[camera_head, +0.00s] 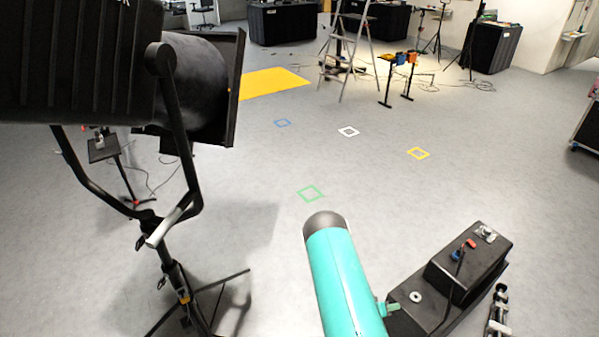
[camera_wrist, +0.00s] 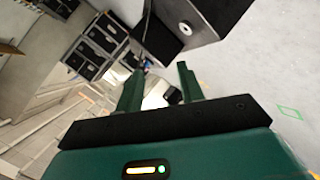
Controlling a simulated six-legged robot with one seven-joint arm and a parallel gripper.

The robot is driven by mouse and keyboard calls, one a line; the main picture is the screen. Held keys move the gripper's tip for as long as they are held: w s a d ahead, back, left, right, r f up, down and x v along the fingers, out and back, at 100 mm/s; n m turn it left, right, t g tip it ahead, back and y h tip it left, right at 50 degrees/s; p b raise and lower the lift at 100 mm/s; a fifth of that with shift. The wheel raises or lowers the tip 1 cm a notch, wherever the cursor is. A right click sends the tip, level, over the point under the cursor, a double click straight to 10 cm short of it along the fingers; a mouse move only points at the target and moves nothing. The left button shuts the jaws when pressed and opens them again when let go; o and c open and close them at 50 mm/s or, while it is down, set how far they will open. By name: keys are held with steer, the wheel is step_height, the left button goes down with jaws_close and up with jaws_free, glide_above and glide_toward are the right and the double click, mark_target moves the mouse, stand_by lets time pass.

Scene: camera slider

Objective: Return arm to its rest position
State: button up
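My gripper (camera_wrist: 158,72) shows in the wrist view with its two green fingers apart and nothing visible held between them. A black box-like unit (camera_wrist: 205,18) with a pale round knob lies just beyond the fingers at the top of the wrist view; no contact is visible. In the head view what looks like the same black stepped unit (camera_head: 475,262) stands at lower right, with a round pale knob, a red and blue part and a metal fitting on top. My teal arm rises from the bottom centre beside it and hides most of my gripper.
A large black studio lamp (camera_head: 195,85) on a tripod stand (camera_head: 180,270) fills the left. A metal rod-like piece (camera_head: 498,312) is at lower right. Coloured floor squares, such as the green one (camera_head: 311,193), lie ahead on open grey floor. A stepladder (camera_head: 348,55) stands farther back.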

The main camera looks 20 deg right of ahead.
steer(key=w+a+r+t+y, duration=0.3)
steer(key=w+a+r, duration=0.2)
steer(key=w+r, duration=0.5)
steer(key=w+a+r+t+y, duration=0.25)
steer(key=w+a+r, duration=0.3)
steer(key=r, duration=0.35)
steer(key=w+a+r+t+y, duration=0.1)
steer(key=w+a+r+y, duration=0.2)
steer(key=w+a+r, duration=0.4)
steer(key=s+a+r+n+y, duration=0.1)
steer(key=s+a+r+y, duration=0.1)
steer(key=s+a+r, duration=0.45)
steer(key=s+a+r+n+y, duration=0.1)
steer(key=s+a+r+n, duration=0.15)
steer(key=r, duration=0.75)
steer(key=s+a+r+y, duration=0.25)
steer(key=a+r, duration=0.25)
steer(key=r, duration=0.3)
steer(key=s+a+r+n, duration=0.1)
steer(key=s+r, duration=0.2)
steer(key=s, duration=0.7)
steer(key=s+a+r+n+g+h, duration=0.1)
steer(key=s+r, duration=0.3)
steer(key=s, duration=0.6)
steer(key=shift+s+a+h, duration=0.15)
steer(key=shift+a+h, duration=0.15)
steer(key=shift+a, duration=0.1)
